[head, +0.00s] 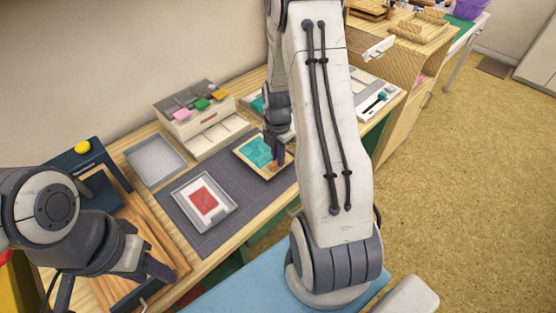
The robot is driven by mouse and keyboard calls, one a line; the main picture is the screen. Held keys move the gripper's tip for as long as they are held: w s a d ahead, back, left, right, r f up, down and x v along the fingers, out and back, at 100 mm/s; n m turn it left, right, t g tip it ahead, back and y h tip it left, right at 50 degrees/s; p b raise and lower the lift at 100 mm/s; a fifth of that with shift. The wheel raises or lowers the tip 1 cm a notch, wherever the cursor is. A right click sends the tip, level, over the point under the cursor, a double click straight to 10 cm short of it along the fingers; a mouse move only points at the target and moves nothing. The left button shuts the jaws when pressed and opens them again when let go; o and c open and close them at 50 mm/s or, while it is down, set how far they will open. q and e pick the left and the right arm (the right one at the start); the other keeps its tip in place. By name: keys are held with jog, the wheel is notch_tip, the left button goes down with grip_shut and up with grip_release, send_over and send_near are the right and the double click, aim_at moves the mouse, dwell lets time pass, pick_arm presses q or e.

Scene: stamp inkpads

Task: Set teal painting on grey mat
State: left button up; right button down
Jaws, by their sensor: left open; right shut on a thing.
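The teal painting (257,151), a teal picture in a light wooden frame, is at the right end of the dark grey mat (224,172). My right gripper (277,157) is shut on its right side. I cannot tell whether the frame touches the mat or is held just above it. Part of the painting's right side is hidden by the gripper. My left gripper (158,270) is open and empty, over the wooden tray at the lower left, away from the painting.
A white tray with a red picture (203,199) lies on the mat's left part. An empty grey tray (155,160) and a box with coloured pads (204,112) stand behind the mat. A wooden tray (128,215) is at left. My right arm hides much of the bench's right side.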

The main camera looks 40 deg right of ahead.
jog(key=shift+f, duration=0.95)
jog(key=shift+f, duration=0.15)
jog(key=c, duration=0.8)
grip_release()
jog(key=shift+c, duration=0.2)
